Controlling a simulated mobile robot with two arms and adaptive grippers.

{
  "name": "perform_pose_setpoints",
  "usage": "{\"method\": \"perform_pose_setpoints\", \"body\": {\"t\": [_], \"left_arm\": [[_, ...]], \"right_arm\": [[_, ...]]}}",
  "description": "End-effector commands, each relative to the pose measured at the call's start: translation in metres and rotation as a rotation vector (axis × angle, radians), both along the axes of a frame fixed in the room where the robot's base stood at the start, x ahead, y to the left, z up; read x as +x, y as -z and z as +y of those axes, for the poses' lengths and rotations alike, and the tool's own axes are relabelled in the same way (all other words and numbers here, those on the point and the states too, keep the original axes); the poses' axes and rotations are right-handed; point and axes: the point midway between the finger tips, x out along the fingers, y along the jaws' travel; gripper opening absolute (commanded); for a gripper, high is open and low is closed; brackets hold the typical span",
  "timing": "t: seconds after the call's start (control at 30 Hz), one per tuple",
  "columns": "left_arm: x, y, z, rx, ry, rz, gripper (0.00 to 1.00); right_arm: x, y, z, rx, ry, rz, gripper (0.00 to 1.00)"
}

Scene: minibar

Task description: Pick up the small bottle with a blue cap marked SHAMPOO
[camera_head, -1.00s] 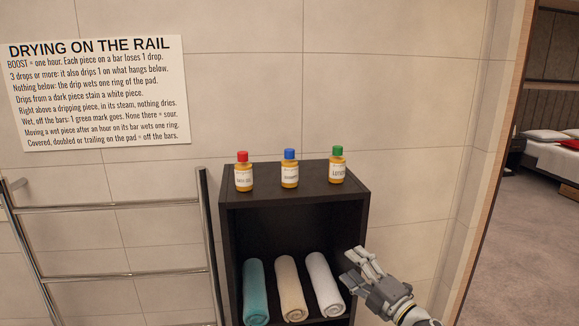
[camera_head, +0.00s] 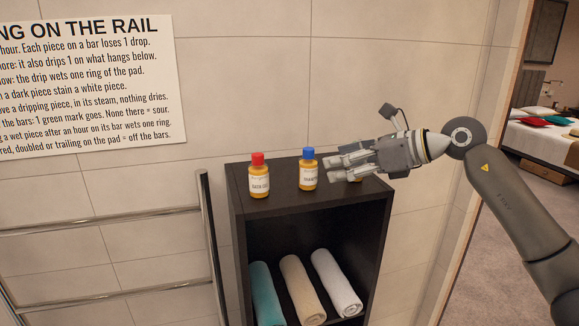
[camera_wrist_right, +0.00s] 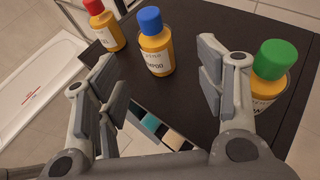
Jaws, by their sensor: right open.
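The small orange bottle with a blue cap (camera_head: 308,170) stands upright on top of the dark shelf unit (camera_head: 285,204), in the middle of the row. Its white label reads partly as SHAMPOO in the right wrist view (camera_wrist_right: 156,52). My right gripper (camera_head: 338,166) is open, just right of this bottle. In the right wrist view the bottle stands beyond the fingertips, in the gap between them, and nothing is held. My left gripper is not in view.
A red-capped bottle (camera_head: 258,178) stands to the left. A green-capped bottle (camera_wrist_right: 272,72) stands close outside my right finger; my gripper mostly hides it in the head view. Rolled towels (camera_head: 302,290) lie in the shelf below. A metal rail (camera_head: 207,240) stands left.

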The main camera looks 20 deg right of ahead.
Motion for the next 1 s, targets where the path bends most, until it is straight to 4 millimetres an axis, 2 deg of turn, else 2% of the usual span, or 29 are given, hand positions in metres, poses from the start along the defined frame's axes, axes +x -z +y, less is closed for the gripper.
{"method": "perform_pose_setpoints", "body": {"t": [0.2,0.33,0.47,0.6,0.73,1.0], "left_arm": [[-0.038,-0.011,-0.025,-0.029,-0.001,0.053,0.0],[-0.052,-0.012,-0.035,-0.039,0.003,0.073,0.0],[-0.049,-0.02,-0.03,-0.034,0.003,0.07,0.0],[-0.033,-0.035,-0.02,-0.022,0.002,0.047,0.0],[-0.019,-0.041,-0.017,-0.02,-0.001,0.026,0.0],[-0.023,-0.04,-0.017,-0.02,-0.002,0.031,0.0]], "right_arm": [[0.022,0.011,0.024,0.001,-0.004,0.003,0.63],[0.029,0.017,0.031,0.002,-0.002,0.001,0.63],[0.035,0.021,0.039,0.004,-0.004,0.004,0.63],[0.046,0.029,0.054,0.004,-0.004,0.004,0.63],[0.057,0.037,0.064,0.004,-0.003,0.002,0.63],[0.061,0.042,0.067,0.003,-0.002,0.001,0.63]]}}
